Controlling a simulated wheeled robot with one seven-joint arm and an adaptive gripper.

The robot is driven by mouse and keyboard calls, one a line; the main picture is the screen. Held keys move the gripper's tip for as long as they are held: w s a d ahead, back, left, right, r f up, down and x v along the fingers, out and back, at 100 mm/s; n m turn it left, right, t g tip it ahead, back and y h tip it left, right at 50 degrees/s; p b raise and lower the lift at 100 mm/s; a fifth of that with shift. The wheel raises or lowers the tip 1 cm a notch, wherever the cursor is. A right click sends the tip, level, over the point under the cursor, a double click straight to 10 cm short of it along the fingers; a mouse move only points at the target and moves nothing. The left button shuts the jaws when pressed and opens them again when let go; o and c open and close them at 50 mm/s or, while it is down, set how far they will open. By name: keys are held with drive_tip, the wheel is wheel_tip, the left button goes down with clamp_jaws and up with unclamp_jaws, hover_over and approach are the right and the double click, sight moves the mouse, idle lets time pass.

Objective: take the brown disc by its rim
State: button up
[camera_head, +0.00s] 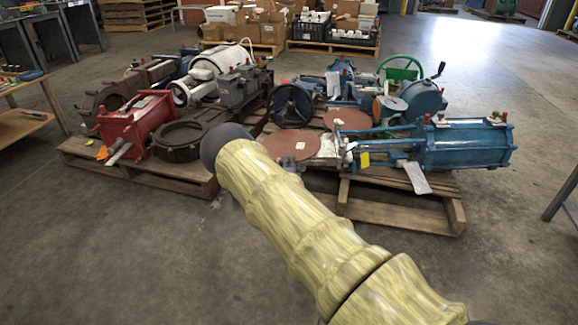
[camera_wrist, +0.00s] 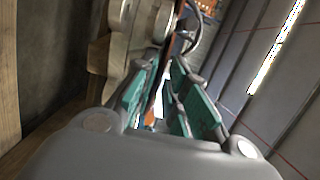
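Two flat reddish-brown discs show in the head view. I cannot make out either disc in that view.
Right of the discs a blue cylinder unit (camera_head: 465,145) lies on the pallet (camera_head: 390,208). A left pallet (camera_head: 135,172) holds a red machine (camera_head: 137,122) and a dark ring (camera_head: 181,140). Stacked cartons (camera_head: 262,18) stand behind. The floor in front is bare.

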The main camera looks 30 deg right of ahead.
clamp_jaws()
drive_tip(key=shift+r, duration=0.15)
drive_tip(key=shift+r+p, duration=0.85)
drive_tip(key=shift+p, duration=0.05)
drive_tip(key=p+v, duration=0.7)
drive_tip(key=v, duration=0.3)
drive_tip(key=shift+s+d, duration=0.2)
drive_tip(key=shift+d, duration=0.1)
idle(1.2)
